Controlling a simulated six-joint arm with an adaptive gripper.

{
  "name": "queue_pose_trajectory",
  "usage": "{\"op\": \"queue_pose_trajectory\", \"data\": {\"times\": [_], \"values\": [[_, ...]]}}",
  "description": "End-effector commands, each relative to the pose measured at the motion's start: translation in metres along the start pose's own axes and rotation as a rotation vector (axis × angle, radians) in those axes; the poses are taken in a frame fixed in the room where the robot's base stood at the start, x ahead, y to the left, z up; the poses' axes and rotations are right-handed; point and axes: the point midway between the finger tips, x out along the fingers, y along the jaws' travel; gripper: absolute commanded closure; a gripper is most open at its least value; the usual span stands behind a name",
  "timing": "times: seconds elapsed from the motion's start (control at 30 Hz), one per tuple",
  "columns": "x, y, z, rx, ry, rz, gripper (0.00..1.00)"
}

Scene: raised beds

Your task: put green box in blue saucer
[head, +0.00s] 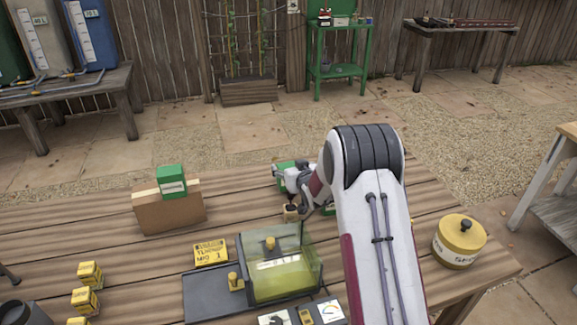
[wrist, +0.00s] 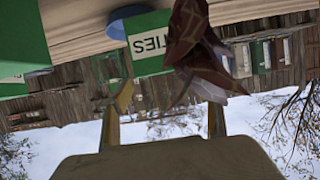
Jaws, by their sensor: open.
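In the wrist view, which looks upside down, a green box (wrist: 150,45) with a white label reading "TIES" is beyond my fingers. The blue saucer (wrist: 122,20) shows partly behind or beside this box; I cannot tell whether they touch. My gripper (wrist: 168,102) is open, with its tan fingertips wide apart. A dark red-brown crumpled thing (wrist: 195,45) is in front of the right finger and overlaps the box. In the head view my gripper (head: 291,207) is low over the table, with green patches partly hidden behind it. The saucer is not visible there.
A yellow canister (head: 459,240) stands right. Small yellow boxes (head: 88,274) lie at front left.

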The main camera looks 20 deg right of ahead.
Motion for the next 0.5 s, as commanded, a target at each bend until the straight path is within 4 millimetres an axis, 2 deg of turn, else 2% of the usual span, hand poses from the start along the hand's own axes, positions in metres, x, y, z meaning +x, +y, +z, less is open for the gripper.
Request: {"op": "queue_pose_trajectory", "data": {"times": [0.2,0.5], "values": [[-0.019,0.0,0.0,0.0,-0.001,0.0,0.36],[-0.031,0.0,0.0,-0.001,0.0,0.0,0.36]]}}
